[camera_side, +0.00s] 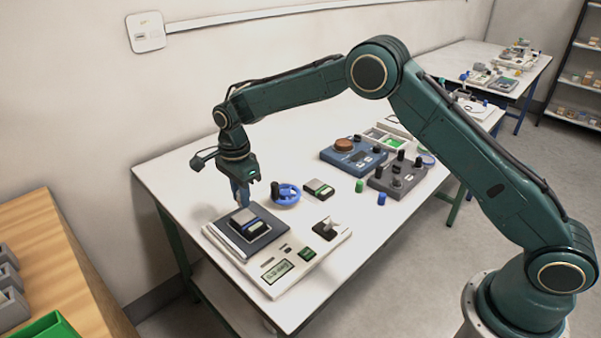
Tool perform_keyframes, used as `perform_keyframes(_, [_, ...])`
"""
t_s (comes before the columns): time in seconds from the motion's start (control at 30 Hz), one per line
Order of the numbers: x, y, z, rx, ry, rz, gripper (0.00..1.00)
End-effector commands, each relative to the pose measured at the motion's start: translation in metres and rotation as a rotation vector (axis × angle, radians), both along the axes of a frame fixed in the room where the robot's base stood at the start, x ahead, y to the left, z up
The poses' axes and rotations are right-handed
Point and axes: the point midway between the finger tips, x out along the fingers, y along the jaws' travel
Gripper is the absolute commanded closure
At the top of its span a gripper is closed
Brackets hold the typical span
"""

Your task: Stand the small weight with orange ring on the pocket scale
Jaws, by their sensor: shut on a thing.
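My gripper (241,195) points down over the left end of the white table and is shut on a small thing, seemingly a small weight. The fingers hide most of it, and I cannot make out an orange ring. Just below and in front of the fingertips, a small dark and silver device (247,221) lies on the dark plate (265,238) of a large white scale (309,263). I cannot tell for sure which device is the pocket scale. Another small device with a green part (319,188) lies farther back.
A blue handwheel (286,194) lies right of my gripper. A blue scale (340,163) carries a brown disc. A grey block (384,186) holds dark weights. Green (359,186) and blue (381,198) pieces stand in front. The table's front right is clear.

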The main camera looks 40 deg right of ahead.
Motion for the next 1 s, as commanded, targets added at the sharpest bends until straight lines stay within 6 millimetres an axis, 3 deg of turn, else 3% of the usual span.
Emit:
perform_keyframes(0.3, [0.0, 0.0, -0.034, 0.0, 0.002, 0.0, 1.0])
perform_keyframes(0.77, [0.0, 0.0, -0.038, 0.0, 0.001, 0.0, 1.0])
perform_keyframes(0.8, [0.0, 0.0, -0.039, 0.0, 0.001, 0.0, 0.79])
perform_keyframes(0.9, [0.0, 0.0, -0.039, 0.0, 0.001, 0.0, 0.59])
perform_keyframes(1.0, [0.0, 0.0, -0.039, 0.0, 0.001, 0.0, 0.59])
